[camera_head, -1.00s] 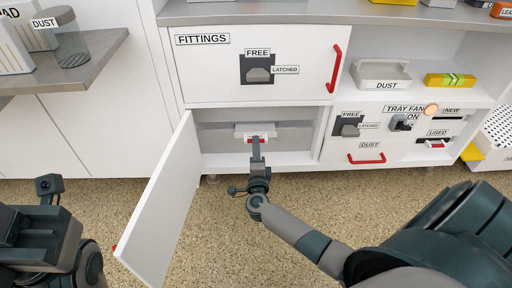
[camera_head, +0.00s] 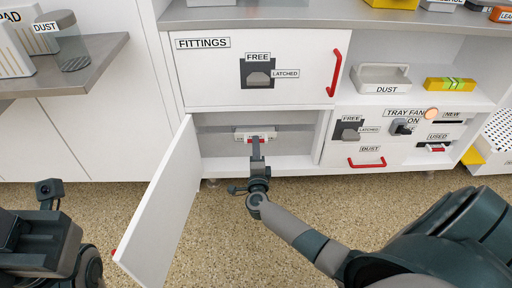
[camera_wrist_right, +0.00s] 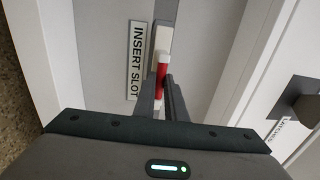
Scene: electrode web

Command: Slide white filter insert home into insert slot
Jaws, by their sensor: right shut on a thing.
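The white filter insert (camera_wrist_right: 162,40) has a red handle (camera_wrist_right: 163,77) and sits at the insert slot in the back of the open lower compartment. In the head view, its red part (camera_head: 256,138) shows just above my fingertips. My right gripper (camera_wrist_right: 164,95) is shut on the red handle, reaching straight into the compartment. The INSERT SLOT label (camera_wrist_right: 136,60) is beside the insert. How deep the insert sits is hard to tell.
A white door (camera_head: 160,205) stands open left of my right arm. The compartment floor (camera_head: 225,164) is bare. To the right is a dust drawer with a red handle (camera_head: 367,162). The fittings panel (camera_head: 215,75) is above. A shelf with a dust jar (camera_head: 70,45) is at upper left.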

